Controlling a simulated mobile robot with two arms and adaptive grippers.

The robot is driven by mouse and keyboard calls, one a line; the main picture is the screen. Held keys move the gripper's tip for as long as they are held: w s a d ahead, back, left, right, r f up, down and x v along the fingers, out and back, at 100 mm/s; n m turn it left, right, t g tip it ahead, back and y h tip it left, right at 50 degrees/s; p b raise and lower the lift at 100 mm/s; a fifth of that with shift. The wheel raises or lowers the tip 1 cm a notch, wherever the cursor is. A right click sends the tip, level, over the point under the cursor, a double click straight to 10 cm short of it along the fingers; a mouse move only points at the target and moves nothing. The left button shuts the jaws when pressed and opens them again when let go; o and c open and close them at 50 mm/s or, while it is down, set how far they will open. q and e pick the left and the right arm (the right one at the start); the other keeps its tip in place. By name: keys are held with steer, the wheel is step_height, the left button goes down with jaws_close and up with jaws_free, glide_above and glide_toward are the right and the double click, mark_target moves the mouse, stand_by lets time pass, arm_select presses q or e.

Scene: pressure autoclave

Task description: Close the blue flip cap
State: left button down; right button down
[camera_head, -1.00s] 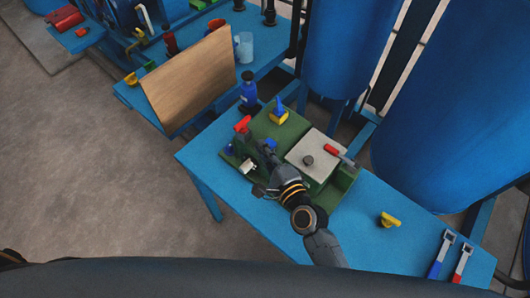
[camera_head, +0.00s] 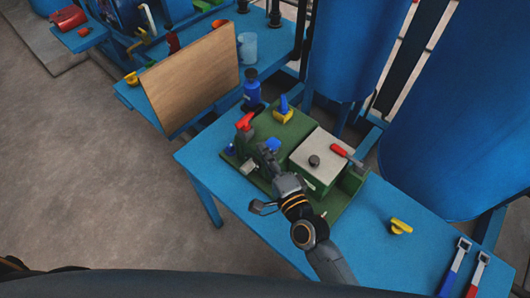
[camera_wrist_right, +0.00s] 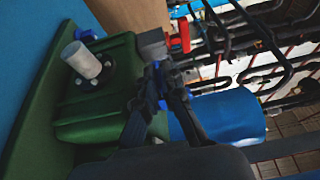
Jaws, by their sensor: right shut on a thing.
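The blue flip cap (camera_head: 272,145) shows as a small blue part on the green fixture, right at my right gripper's fingertips. Its hinge is hidden, and how far it is closed cannot be told. My right gripper (camera_head: 266,158) reaches over the green fixture (camera_head: 296,131) from the front. In the right wrist view its fingers (camera_wrist_right: 158,85) are close together, with a bit of blue between them. My left gripper is not in view.
A red-handled part (camera_head: 244,122) stands just left of the gripper. A blue bottle (camera_head: 252,92), a yellow-and-blue valve (camera_head: 284,110) and a grey block (camera_head: 318,160) are close by.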

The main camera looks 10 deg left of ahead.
steer(key=c, duration=1.5)
jaws_free()
steer(key=shift+v, duration=4.05)
